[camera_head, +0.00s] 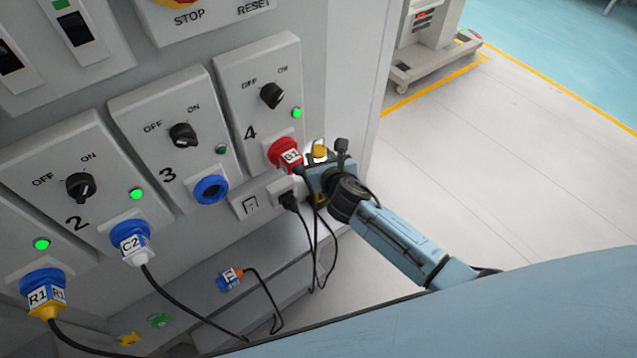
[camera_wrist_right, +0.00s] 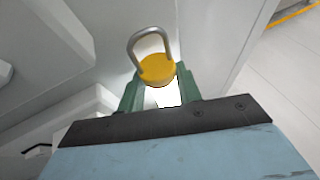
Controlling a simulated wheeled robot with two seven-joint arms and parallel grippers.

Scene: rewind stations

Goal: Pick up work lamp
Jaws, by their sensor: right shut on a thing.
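The work lamp (camera_wrist_right: 157,68) has a yellow round top with a grey metal loop handle, and its lower body looks bright white. It stands between the green fingers of my right gripper (camera_wrist_right: 158,90), which is shut on it. In the head view the lamp's yellow top (camera_head: 319,150) shows at the tip of my right arm, just right of the red B1 plug. The gripper's fingers and most of the lamp's body are hidden there. My left gripper is not in view.
A grey panel holds numbered switch stations. A blue plug (camera_head: 230,279) lies on the ledge (camera_head: 192,298) below. Open floor (camera_head: 500,170) lies to the right.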

